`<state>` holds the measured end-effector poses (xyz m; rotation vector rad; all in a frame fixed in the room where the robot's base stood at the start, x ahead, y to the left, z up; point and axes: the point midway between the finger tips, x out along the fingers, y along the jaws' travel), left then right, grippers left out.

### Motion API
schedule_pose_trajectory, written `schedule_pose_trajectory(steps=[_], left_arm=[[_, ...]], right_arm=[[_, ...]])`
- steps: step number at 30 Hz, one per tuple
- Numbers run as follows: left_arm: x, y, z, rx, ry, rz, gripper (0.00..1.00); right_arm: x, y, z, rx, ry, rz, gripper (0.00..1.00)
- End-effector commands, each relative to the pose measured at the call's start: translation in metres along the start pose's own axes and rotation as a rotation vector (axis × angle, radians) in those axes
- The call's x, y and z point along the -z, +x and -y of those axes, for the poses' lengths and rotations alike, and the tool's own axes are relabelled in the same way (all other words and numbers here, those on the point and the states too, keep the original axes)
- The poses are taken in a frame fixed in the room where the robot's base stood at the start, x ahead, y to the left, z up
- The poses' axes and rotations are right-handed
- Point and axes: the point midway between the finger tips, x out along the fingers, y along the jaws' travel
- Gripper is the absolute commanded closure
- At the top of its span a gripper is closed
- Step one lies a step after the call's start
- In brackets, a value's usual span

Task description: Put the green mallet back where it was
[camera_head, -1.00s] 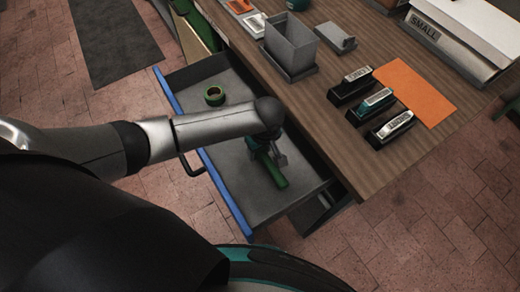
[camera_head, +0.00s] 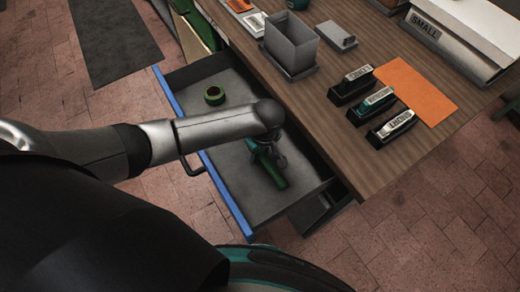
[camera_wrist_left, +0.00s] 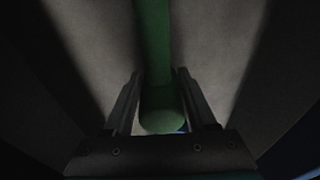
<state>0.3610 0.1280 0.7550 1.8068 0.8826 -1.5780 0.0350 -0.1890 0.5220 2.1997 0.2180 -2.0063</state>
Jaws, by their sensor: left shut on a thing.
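The green mallet (camera_head: 274,174) is in the open grey drawer, in its near right part; its green handle (camera_wrist_left: 153,50) runs up the middle of the left wrist view. My left gripper (camera_head: 277,157) reaches down into the drawer and is shut on the mallet, one finger on each side of the green part in the wrist view (camera_wrist_left: 158,85). My arm hides part of the mallet, and I cannot tell whether it touches the drawer floor. My right gripper is not in view.
The drawer (camera_head: 234,165) has a blue front edge.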

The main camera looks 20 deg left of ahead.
Motion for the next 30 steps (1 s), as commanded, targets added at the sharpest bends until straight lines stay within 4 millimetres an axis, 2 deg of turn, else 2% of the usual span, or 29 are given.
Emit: schedule_pose_trajectory(steps=[2, 3, 11, 12, 18, 22, 26, 30], left_arm=[[0.000, 0.001, -0.001, -0.003, 0.000, 0.000, 1.00], [0.000, 0.001, -0.001, -0.003, 0.000, -0.001, 0.39], [0.000, 0.001, -0.001, -0.001, 0.000, 0.000, 0.10], [0.000, 0.001, 0.000, -0.001, 0.000, 0.000, 0.08], [-0.001, 0.002, 0.001, 0.002, 0.001, 0.001, 0.08], [-0.001, -0.004, 0.001, 0.000, 0.001, 0.001, 0.08], [0.000, -0.024, 0.000, -0.001, 0.001, 0.001, 0.08], [0.000, -0.059, 0.000, -0.004, 0.001, 0.001, 0.08]], right_arm=[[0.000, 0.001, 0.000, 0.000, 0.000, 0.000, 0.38], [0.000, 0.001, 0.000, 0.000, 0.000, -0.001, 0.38], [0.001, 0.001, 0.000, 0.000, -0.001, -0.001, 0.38], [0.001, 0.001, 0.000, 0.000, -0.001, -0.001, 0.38], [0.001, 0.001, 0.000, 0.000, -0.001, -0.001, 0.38], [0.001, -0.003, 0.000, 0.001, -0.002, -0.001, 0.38], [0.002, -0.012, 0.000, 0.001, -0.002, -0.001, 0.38], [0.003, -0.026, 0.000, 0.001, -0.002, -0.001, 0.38]])
